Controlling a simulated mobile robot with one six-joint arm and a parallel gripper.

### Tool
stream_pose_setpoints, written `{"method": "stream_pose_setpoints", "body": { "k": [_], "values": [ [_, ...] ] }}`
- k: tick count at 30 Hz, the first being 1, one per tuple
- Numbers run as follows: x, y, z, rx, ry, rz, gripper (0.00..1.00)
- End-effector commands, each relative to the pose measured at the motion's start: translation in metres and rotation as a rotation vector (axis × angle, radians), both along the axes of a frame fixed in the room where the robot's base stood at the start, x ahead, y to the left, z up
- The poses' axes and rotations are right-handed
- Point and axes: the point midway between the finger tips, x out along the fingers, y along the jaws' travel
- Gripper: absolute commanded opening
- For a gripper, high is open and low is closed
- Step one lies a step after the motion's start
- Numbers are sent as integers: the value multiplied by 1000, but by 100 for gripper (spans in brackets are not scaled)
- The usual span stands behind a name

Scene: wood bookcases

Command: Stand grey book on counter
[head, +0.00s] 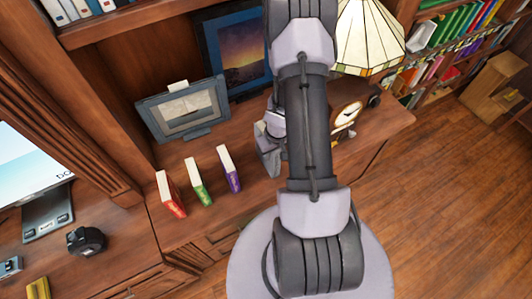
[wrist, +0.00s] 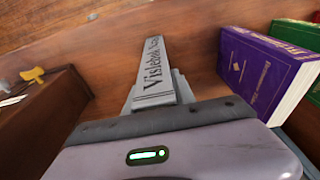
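The grey book (wrist: 156,72) is in the middle of the wrist view, its lettered spine towards the camera. My gripper (wrist: 158,98) is closed around the near part of the book, with a finger on each side. In the head view the grey book (head: 267,161) shows just left of my arm, over the wooden counter (head: 237,208), partly hidden by the arm. Its lower end is close to the counter top; I cannot tell whether it touches.
A purple book (head: 229,169), a green book (head: 199,182) and a red book (head: 170,194) stand in a row to the left. A picture frame (head: 186,109) is behind them. A clock (head: 346,117) and a lamp (head: 368,38) are to the right.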

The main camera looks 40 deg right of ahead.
Motion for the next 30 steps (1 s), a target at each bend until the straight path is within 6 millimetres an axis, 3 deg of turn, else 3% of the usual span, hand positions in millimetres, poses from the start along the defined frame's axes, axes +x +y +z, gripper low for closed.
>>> {"method": "stream_pose_setpoints", "body": {
  "k": [1, 5, 6, 9, 20, 26, 30],
  "values": [
    [0, -2, -9, 0, -2, 0, 0],
    [0, -2, -4, -1, -2, 2, 0],
    [-1, -2, -4, 0, -1, 1, 35],
    [-1, -2, -4, 0, -1, 1, 53],
    [-1, -2, 0, -1, -2, 1, 53],
    [-5, -1, 38, -1, -2, 1, 53],
    [-11, 0, 80, -2, -3, 0, 53]
  ]
}}
